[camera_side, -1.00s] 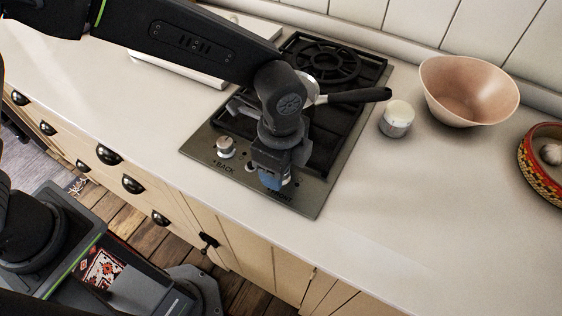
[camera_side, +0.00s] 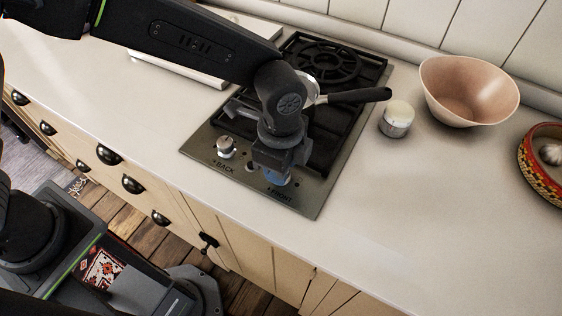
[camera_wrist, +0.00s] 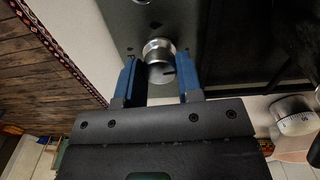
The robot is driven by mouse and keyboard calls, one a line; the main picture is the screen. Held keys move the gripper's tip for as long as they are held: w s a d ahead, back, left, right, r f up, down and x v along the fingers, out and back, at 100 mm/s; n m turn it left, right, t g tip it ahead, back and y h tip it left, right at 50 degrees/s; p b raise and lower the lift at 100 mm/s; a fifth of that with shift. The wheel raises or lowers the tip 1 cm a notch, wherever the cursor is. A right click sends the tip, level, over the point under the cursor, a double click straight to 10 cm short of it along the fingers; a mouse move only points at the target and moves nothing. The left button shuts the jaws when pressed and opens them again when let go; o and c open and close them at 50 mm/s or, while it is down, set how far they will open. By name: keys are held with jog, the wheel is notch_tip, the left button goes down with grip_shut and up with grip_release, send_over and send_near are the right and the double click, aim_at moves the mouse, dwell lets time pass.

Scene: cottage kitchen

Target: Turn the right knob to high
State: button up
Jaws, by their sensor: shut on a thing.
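The stove (camera_side: 310,205) is set in the counter, with "BACK" and "FRONT" labels along its near edge. The left knob (camera_side: 226,147) stands free by the "BACK" label. My gripper (camera_side: 276,177) points down at the right knob, by the "FRONT" label, and mostly hides it in the side view. In the wrist view the round silver right knob (camera_wrist: 158,50) sits between my two blue fingers, with a dark mark on its near part. My gripper is shut on this knob. Its setting is not readable.
A pan with a black handle (camera_side: 358,95) rests on the burners behind my gripper. A white-topped timer (camera_side: 397,119), a pink bowl (camera_side: 470,92) and a patterned basket (camera_side: 545,165) stand to the right. The counter in front of them is clear.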

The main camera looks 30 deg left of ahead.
jog(key=n, duration=1.3)
jog(key=shift+n, duration=2.1)
jog(key=o, duration=0.9)
notch_tip(320, 180, up, 14)
jog(key=shift+f, duration=0.1)
